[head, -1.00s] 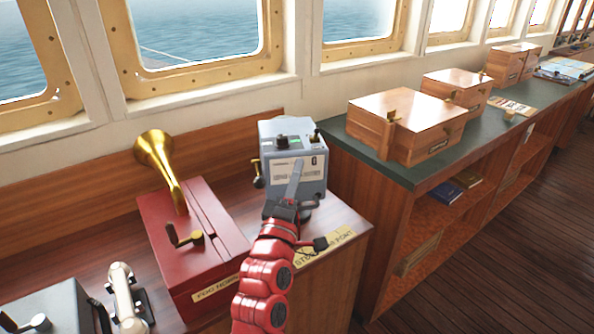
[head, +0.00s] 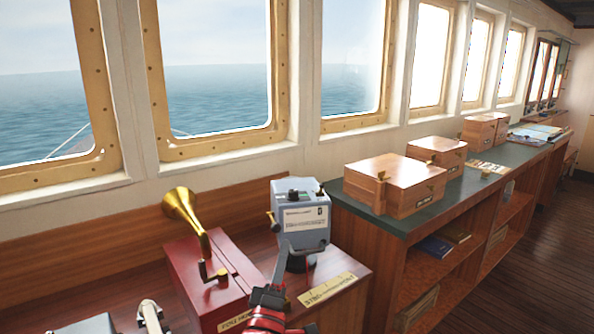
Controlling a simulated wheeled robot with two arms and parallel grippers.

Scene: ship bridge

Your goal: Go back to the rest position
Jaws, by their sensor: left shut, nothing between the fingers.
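My left gripper (head: 282,262) is at the bottom middle of the head view, on my red arm. Its fingers are together, point upward in the picture, and hold nothing. It shows in front of the wooden console, between the red fog horn box (head: 217,283) on the left and the grey instrument box (head: 303,222) above it. The fingertips overlap the lower left of the grey box in the picture; I cannot tell whether they touch it.
A brass horn (head: 184,212) and a crank rise from the red box. A yellow label plate (head: 328,289) lies on the console. To the right, a green-topped counter (head: 408,222) carries wooden boxes (head: 395,180) and papers. Windows line the wall. Wooden floor (head: 520,265) is clear at right.

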